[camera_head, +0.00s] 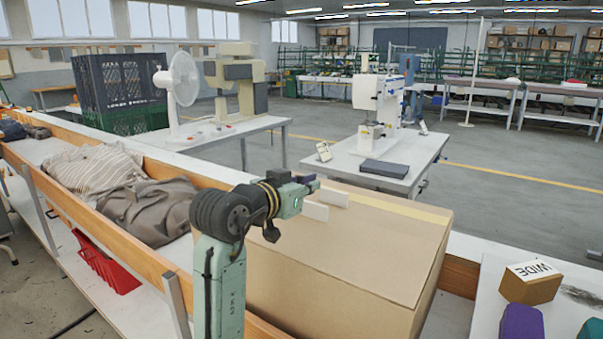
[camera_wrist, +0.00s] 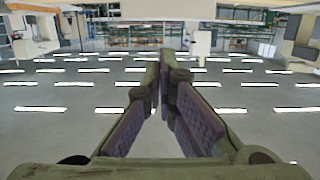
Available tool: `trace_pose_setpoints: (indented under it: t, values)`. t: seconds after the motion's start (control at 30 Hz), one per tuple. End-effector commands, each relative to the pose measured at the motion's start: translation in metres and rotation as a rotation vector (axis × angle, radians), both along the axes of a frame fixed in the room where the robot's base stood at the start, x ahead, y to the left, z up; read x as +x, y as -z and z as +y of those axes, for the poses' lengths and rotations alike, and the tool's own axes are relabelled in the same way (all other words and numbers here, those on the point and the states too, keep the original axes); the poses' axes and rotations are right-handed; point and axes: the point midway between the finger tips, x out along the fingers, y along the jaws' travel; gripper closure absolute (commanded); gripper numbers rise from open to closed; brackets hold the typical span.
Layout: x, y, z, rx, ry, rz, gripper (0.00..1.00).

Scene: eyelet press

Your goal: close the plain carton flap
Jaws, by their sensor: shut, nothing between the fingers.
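A large plain brown carton (camera_head: 345,295) stands at the middle right of the head view. Its top (camera_head: 385,228) looks flat, with a yellowish strip (camera_head: 400,207) along the far edge. I cannot tell which part is the plain flap or whether it lies fully down. Two small white plates (camera_head: 315,211) show at the carton's far left, beside my gripper. My gripper (camera_head: 312,184) is level, over the carton's far left part, and hides some of it. In the wrist view my gripper's fingers (camera_wrist: 165,78) meet at the tips, shut and empty. No carton is recognisable there.
Grey and striped cloths (camera_head: 90,170) lie in the wooden-sided trough at left. A small box marked WIDE (camera_head: 530,285) and a purple object (camera_head: 521,323) are at right. Tables with a fan (camera_head: 184,78) and a white press (camera_head: 372,97) stand behind. Open floor lies beyond.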

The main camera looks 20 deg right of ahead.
Motion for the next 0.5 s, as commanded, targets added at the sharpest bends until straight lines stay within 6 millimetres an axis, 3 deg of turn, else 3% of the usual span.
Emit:
trace_pose_setpoints:
  t: [0.2, 0.5]
  values:
    - [0.0, 0.015, -0.001, -0.001, 0.0, -0.001, 1.0]
    - [0.0, 0.017, -0.001, 0.0, 0.0, -0.001, 1.0]
